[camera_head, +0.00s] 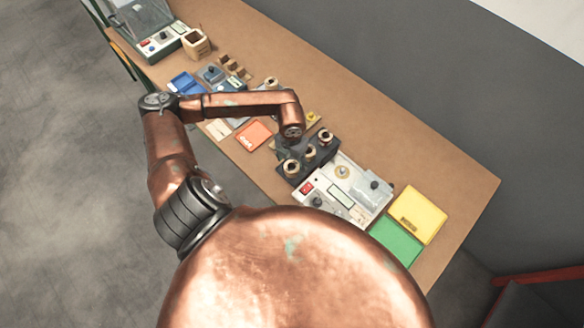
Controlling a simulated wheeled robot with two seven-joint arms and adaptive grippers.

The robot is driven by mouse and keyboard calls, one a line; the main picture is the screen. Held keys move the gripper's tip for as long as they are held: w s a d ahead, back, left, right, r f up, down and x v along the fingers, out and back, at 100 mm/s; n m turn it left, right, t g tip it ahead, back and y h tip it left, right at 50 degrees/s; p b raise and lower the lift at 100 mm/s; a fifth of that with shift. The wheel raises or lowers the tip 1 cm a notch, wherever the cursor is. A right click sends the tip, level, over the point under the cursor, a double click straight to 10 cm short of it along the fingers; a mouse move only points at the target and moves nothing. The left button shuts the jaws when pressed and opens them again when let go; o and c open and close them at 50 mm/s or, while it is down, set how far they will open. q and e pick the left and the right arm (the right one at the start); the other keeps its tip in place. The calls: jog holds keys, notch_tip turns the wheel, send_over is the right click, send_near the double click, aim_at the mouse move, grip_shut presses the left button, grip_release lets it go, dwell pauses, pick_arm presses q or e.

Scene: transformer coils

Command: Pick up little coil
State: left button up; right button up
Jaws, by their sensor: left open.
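Several small coils with pale tops stand in a dark holder (319,160) near the middle of the bench: a near coil (291,168), a middle coil (310,151) and a far coil (326,136). Another coil (271,82) stands farther back. I cannot tell which one is the little coil. My left gripper (290,150) points down beside the holder, close to the near and middle coils. It is open, with no coil seen in it; its dark fingers blend with the holder. My right gripper is out of view.
A white test device (340,198) stands right of the holder. A yellow tray (417,214) and a green tray (396,243) lie at the right end. A red-orange card (254,136), blue tray (185,84) and cardboard box (195,43) lie left. The bench's back strip is clear.

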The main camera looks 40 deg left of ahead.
aim_at(292, 167)
pick_arm(q)
jog(key=shift+d+f, duration=0.15)
jog(key=shift+f, duration=1.4)
jog(key=c, duration=1.3)
